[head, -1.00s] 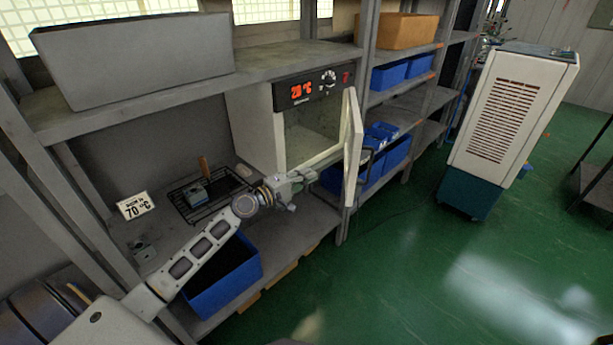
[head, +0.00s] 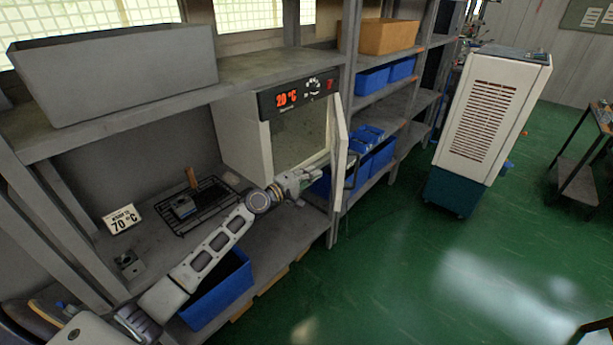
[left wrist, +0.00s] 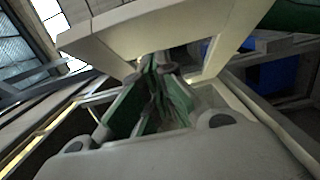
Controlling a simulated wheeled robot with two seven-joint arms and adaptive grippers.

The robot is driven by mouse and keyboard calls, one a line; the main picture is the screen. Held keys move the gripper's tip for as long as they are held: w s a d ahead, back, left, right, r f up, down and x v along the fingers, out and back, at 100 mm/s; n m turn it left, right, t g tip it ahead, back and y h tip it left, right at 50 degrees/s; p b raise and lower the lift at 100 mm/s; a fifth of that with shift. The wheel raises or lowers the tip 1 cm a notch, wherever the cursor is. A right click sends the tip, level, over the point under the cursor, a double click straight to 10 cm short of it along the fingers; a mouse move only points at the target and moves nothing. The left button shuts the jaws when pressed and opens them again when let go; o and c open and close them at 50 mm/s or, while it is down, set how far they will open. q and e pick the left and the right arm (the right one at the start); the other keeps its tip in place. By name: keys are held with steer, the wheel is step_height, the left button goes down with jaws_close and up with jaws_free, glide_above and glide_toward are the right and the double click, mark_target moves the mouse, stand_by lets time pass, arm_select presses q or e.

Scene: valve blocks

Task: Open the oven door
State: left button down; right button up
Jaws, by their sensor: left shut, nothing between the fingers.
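The oven (head: 243,130) is a pale box on the middle shelf. Its black panel (head: 290,93) shows a red 20 °C. The oven door (head: 341,140) is swung open, seen nearly edge-on at the cavity's right side, with a dark handle (head: 352,170) on its outer face. My left gripper (head: 314,174) is shut and empty, at the lower front of the oven, on the door's inner side. In the left wrist view its green-and-grey fingers (left wrist: 156,70) are together, near a cream frame (left wrist: 110,35); contact cannot be told. My right gripper is not in view.
A wire rack (head: 205,208) holding a small block lies left of the oven, beside a 70 °C sign (head: 122,218). A blue bin (head: 222,295) sits below. A shelf post (head: 338,205) stands near the door. A white-and-teal unit (head: 490,115) stands on the open green floor.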

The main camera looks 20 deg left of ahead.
arm_select(q)
steer(key=d, duration=0.1)
steer(key=w+d+p, duration=0.2)
steer(key=d, duration=0.1)
steer(key=shift+d, duration=0.1)
steer(key=shift+d, duration=0.1)
stand_by(0.6)
